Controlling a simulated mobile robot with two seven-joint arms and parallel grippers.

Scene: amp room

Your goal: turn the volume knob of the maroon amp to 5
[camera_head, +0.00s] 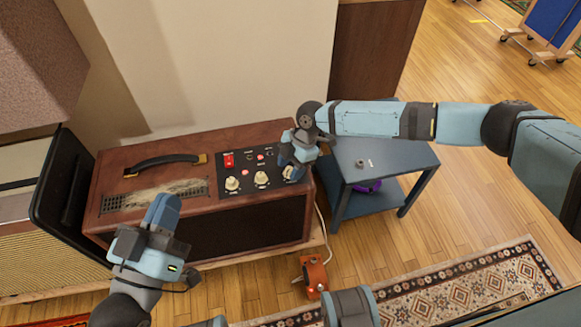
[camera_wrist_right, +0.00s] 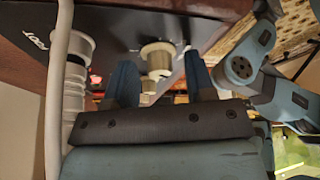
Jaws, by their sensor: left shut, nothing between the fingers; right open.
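The maroon amp (camera_head: 225,146) stands against the wall, with a black control panel (camera_head: 222,160) at the right of its top. Cream knobs show on the panel: a left knob (camera_head: 232,183), a middle knob (camera_head: 261,179) and a right knob (camera_head: 290,173) partly hidden by my right gripper (camera_head: 291,162). In the right wrist view the open fingers (camera_wrist_right: 161,82) point at the panel, with a cream knob (camera_wrist_right: 157,57) between their tips; contact cannot be told. Knob labels are too small to read. My left gripper (camera_head: 163,212) is shut and empty at the amp's front left edge.
A blue-grey side table (camera_head: 395,162) stands right of the amp, with a purple item on its lower shelf. An orange pedal (camera_head: 314,274) lies on the floor. A silver plug (camera_wrist_right: 77,62) and white cable stand left of the fingers in the wrist view.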

